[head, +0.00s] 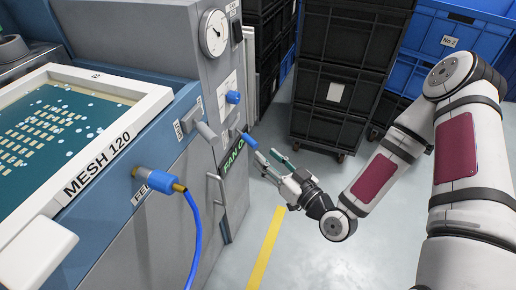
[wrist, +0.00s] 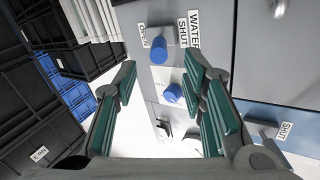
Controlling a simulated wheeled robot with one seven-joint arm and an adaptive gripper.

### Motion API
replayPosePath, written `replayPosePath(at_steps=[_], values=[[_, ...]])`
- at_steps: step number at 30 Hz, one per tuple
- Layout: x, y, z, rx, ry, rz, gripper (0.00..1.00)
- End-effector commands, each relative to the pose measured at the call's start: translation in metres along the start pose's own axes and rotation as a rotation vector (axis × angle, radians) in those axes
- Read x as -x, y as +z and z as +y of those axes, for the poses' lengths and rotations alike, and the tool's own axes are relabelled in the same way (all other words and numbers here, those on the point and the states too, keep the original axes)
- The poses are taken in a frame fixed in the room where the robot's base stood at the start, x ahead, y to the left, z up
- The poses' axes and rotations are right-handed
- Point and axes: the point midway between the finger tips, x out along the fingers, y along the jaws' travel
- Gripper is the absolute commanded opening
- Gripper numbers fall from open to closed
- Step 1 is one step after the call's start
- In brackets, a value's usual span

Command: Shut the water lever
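The water lever has a blue grip (head: 248,141) and sticks out from the front of the grey machine. In the wrist view its blue grip (wrist: 159,50) lies between the OPEN label (wrist: 143,35) and the WATER SHUT label (wrist: 193,30), nearer the OPEN label. My gripper (head: 266,155) is just in front of the lever, to its right in the head view. In the wrist view my gripper (wrist: 160,72) is open, with its green-padded fingers apart and nothing held between them. The grip appears beyond the fingertips; I cannot tell whether anything touches.
A second blue knob (head: 232,97) sits on a white panel below the gauge (head: 213,33). A grey lever (head: 205,131) and a blue hose coupling (head: 160,182) stick out to the left. Black crates (head: 341,90) stand behind. The floor (head: 310,250) in front is clear.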

Motion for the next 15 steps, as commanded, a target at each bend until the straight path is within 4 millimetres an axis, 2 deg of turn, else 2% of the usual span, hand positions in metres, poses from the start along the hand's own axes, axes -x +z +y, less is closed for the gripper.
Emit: replayPosePath(at_steps=[3,6,15], values=[[0.017,0.001,0.001,0.000,0.002,-0.001,0.38],[0.025,0.000,0.000,-0.001,0.000,-0.001,0.38],[0.029,0.000,0.000,0.000,0.000,0.001,0.38]])
